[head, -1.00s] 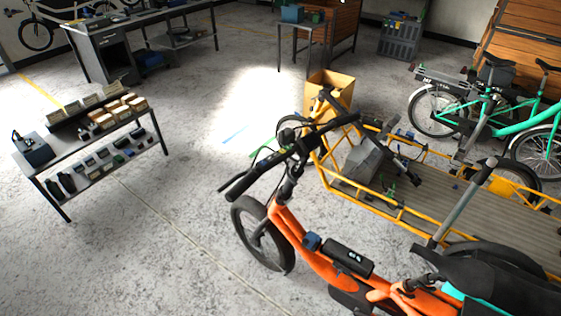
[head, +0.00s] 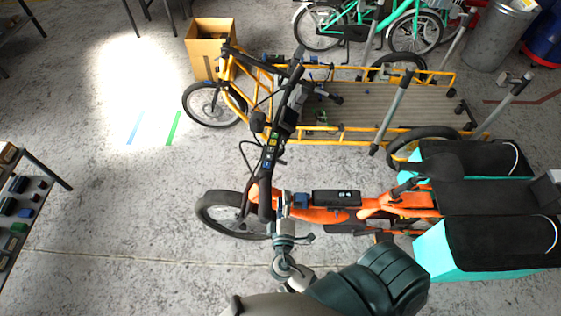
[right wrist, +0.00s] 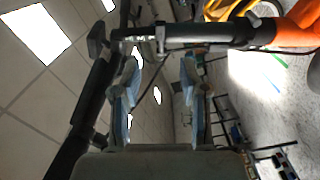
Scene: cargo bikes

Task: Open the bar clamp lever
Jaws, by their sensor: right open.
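The orange cargo bike (head: 330,215) stands in the middle of the head view, its front wheel to the left. Its black handlebar (head: 268,165) rises above the frame and runs up the picture. My right gripper (head: 293,198) is near the handlebar's lower end, above the orange frame. In the right wrist view, the open right gripper (right wrist: 158,78) has blue-lined fingers apart, with nothing held between them. The handlebar (right wrist: 92,95) and a black stem (right wrist: 215,32) show just beyond the fingertips. I cannot clearly pick out the clamp lever. My left gripper is not in view.
A yellow cargo bike (head: 345,122) with a flat deck stands behind the orange one. A cardboard box (head: 207,52) is by its front wheel. Turquoise bags (head: 470,245) flank the orange bike's rear. A shelf (head: 20,205) stands at the left; the floor between is clear.

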